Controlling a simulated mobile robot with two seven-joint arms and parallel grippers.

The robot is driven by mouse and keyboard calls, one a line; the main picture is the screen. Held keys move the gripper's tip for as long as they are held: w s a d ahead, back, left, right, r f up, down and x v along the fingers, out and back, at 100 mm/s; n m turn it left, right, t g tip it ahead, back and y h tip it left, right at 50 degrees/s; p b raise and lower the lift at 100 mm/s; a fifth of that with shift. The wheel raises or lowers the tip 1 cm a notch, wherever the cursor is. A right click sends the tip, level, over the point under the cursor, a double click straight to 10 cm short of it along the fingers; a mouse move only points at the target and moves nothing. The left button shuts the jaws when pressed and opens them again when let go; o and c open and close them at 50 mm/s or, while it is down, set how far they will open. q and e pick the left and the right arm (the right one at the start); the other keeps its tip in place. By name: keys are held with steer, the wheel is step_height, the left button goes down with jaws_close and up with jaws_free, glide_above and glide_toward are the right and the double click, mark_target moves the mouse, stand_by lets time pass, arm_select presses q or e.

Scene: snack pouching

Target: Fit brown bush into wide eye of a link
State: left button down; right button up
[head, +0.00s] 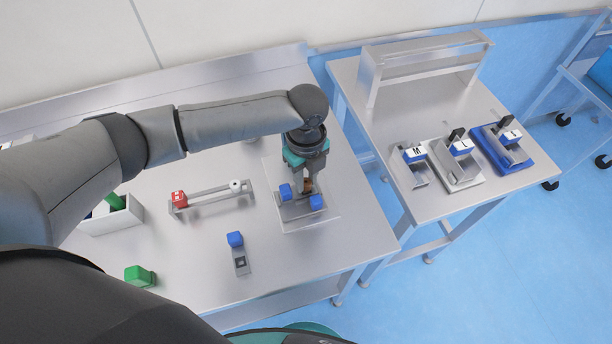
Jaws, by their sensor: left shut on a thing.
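My left gripper (307,186) points down over a pale flat plate (318,222) on the near table. It is shut on a small brown piece, the brown bush (308,184), which shows only in part between the fingers. Just below and beside it on the plate are grey metal parts with two blue blocks, one at left (285,192) and one at right (316,202). The wide eye of a link cannot be made out here, as the gripper covers that spot. I cannot tell whether the bush touches the metal below it. My right gripper is not in view.
A grey piece with a blue block (235,239) lies nearer. A green block (139,275) and a white bin (118,219) are at left. A second table (428,98) holds several fixtures.

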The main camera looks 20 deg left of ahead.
arm_select(q)
steer(key=shift+s+f+b, duration=0.1)
steer(key=shift+f+b, duration=0.2)
steer(key=shift+f, duration=0.45)
steer(key=c, duration=0.6)
jaws_free()
step_height(320, 180, up, 15)
steer(key=shift+r+p, duration=0.2)
steer(key=shift+p, duration=0.55)
